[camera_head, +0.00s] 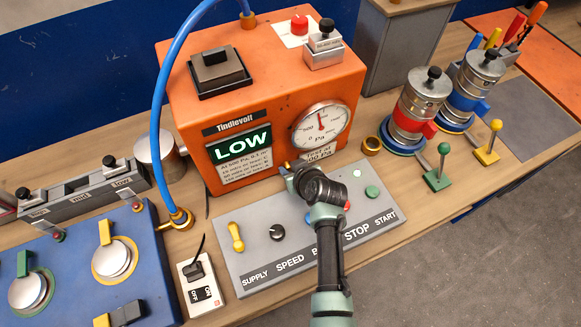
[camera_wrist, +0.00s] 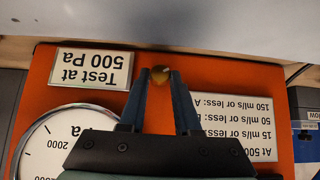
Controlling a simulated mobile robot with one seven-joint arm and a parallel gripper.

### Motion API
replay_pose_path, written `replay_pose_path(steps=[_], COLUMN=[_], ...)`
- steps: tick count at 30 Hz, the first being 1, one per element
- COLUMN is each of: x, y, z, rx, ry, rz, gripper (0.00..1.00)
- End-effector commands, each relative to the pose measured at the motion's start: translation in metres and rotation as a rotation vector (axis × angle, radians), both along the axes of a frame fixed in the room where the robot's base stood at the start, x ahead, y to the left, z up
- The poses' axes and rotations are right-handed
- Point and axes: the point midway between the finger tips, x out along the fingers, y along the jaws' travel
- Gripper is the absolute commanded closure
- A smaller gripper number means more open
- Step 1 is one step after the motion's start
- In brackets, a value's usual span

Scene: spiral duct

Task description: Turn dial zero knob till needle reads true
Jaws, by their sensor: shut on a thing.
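The orange tester (camera_head: 182,115) stands on the bench. Its round white dial (camera_head: 335,128) has a red needle that points nearly straight up in the head view. The dial also shows in part, upside down, at the lower left of the wrist view (camera_wrist: 40,145); its needle is not visible there. The small brass zero knob (camera_wrist: 160,76) sits on the orange front between the "Test at 500 Pa" label and the instruction label. My gripper (camera_head: 287,167) is at the lower front of the tester, its two fingers (camera_wrist: 160,80) shut on the knob.
A lit "LOW" display (camera_head: 240,144) is left of the dial. The grey control panel (camera_head: 258,277) with knobs and buttons lies beneath my arm. A blue hose (camera_head: 159,90) runs at the left. Metal cylinders (camera_head: 416,100) and colored levers stand at the right.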

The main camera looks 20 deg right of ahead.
Motion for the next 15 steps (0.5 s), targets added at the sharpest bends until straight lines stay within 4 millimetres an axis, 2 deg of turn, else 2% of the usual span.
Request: replay_pose_path(steps=[8,15], x=[-0.0003,0.0002], y=[-0.001,-0.0044], z=[-0.0025,-0.0054], rx=[0.04,0.175], ry=[0.002,0.005], rz=[-0.001,-0.001], gripper=[1.0,1.0])
